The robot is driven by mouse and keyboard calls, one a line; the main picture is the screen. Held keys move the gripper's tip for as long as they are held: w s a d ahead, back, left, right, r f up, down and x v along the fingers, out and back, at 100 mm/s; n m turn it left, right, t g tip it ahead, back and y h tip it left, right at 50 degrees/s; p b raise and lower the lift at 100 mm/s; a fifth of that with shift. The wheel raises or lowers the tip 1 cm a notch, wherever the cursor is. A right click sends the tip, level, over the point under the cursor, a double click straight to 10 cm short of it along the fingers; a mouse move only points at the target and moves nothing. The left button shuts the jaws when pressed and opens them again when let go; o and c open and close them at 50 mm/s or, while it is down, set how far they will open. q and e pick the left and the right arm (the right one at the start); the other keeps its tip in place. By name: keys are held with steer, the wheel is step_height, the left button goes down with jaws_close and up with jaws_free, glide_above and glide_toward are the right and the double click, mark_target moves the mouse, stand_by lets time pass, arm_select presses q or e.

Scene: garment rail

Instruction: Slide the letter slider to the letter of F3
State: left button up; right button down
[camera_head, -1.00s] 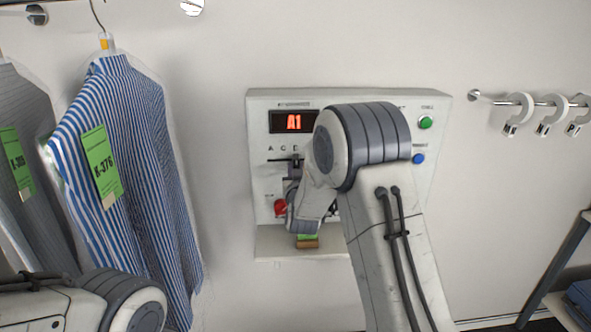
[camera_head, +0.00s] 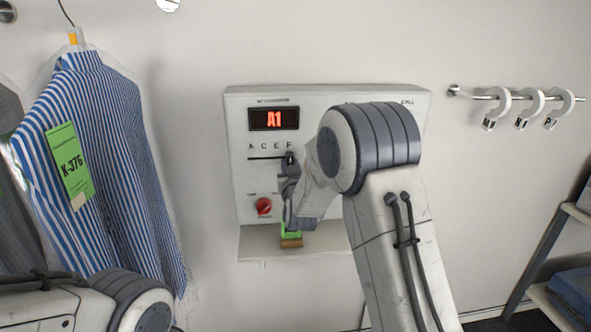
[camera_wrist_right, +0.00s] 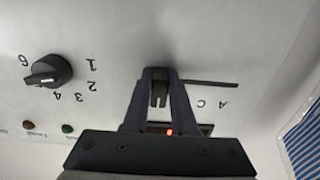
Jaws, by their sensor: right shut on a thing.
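The letter slider's dark knob (camera_head: 290,157) sits at the right part of its slot, below the F of the row A, C, E, F on the white panel (camera_head: 236,150). The red display (camera_head: 274,119) reads A1. My right gripper (camera_head: 289,169) is at the knob, partly hidden by its own wrist. The right wrist view, upside down, shows the knob (camera_wrist_right: 159,88) between the two fingers, which are shut on it. Only A and C show there; the other letters are hidden. My left arm shows at the lower left, but its gripper is out of view.
A red switch (camera_head: 264,206) is below the slot. A black number dial (camera_wrist_right: 47,70) shows in the right wrist view. A green-and-brown item (camera_head: 291,236) lies on the panel's ledge (camera_head: 262,245). A striped shirt (camera_head: 100,150) hangs left; lettered hooks (camera_head: 528,105) hang right.

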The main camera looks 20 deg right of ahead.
steer(key=c, duration=0.7)
jaws_free()
steer(key=shift+s+d, duration=0.1)
steer(key=shift+d, duration=0.3)
steer(key=shift+a, duration=0.15)
steer(key=shift+s, duration=0.1)
steer(key=s+b, duration=0.1)
steer(key=s, duration=0.2)
steer(key=s+a+b, duration=0.1)
steer(key=s, duration=0.2)
steer(key=s+a+b, duration=0.1)
steer(key=s, duration=0.3)
steer(key=shift+a, duration=0.1)
